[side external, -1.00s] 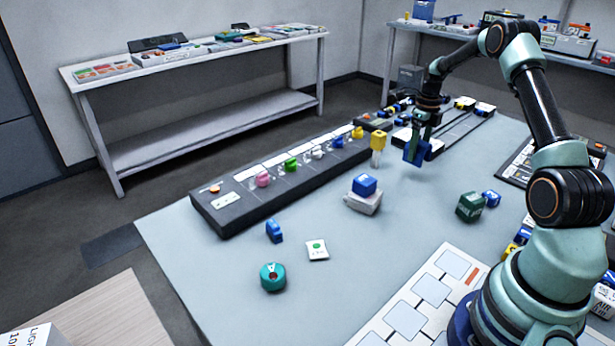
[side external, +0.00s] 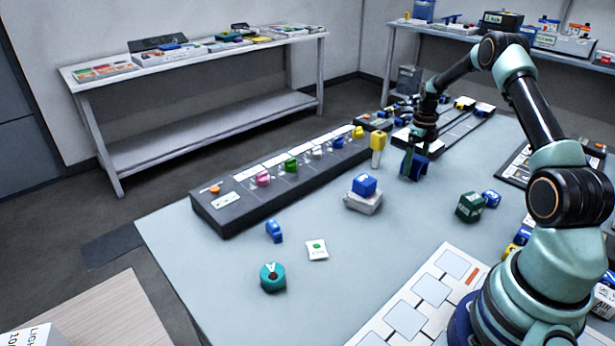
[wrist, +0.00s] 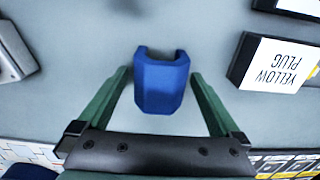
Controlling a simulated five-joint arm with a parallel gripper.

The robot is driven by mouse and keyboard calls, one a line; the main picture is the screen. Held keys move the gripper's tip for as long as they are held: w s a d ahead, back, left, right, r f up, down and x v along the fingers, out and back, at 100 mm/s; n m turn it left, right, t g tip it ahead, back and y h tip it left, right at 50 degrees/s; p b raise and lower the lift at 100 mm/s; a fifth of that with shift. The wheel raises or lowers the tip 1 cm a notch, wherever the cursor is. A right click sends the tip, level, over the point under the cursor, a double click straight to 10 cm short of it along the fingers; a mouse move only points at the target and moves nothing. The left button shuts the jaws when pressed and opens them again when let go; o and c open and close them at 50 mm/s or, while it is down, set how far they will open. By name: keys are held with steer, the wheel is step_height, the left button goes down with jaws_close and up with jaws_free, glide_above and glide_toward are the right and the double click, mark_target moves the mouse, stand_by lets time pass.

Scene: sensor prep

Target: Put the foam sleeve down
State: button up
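A blue U-shaped block, which I take to be the foam sleeve (wrist: 161,84), lies between my fingers in the wrist view, its notch facing away from my palm. My gripper (wrist: 160,75) is open, with a gap between each green finger and the block. In the side view the blue sleeve (side external: 416,164) appears to rest on the table, partly hidden by my gripper (side external: 413,170), whose fingers stand around it.
A yellow post-like piece (side external: 378,142) stands close to the left of the sleeve. A black block labelled YELLOW PLUG (wrist: 276,62) is at the right in the wrist view. A blue piece on a grey block (side external: 363,203) stands nearer. The tabletop (side external: 415,215) is clear in front.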

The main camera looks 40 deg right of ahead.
mark_target(417, 156)
step_height(417, 156, up, 12)
steer(key=w+a+r+n+t, duration=0.1)
steer(key=w+a+r+n, duration=0.1)
steer(key=a+r+n, duration=0.6)
steer(key=s+a+r+n+t, duration=0.1)
steer(key=s+a+r+n, duration=0.2)
steer(key=a+n, duration=0.6)
steer(key=s+a+r+n+t, duration=0.2)
steer(key=s+a+r+n, duration=0.1)
steer(key=a+n, duration=0.6)
steer(key=s+a+f+n+t, duration=0.1)
steer(key=s+a+n, duration=0.6)
steer(key=a+n, duration=0.2)
steer(key=shift+f+n+t, duration=0.3)
steer(key=shift+f+n, duration=0.05)
steer(key=shift+n, duration=0.15)
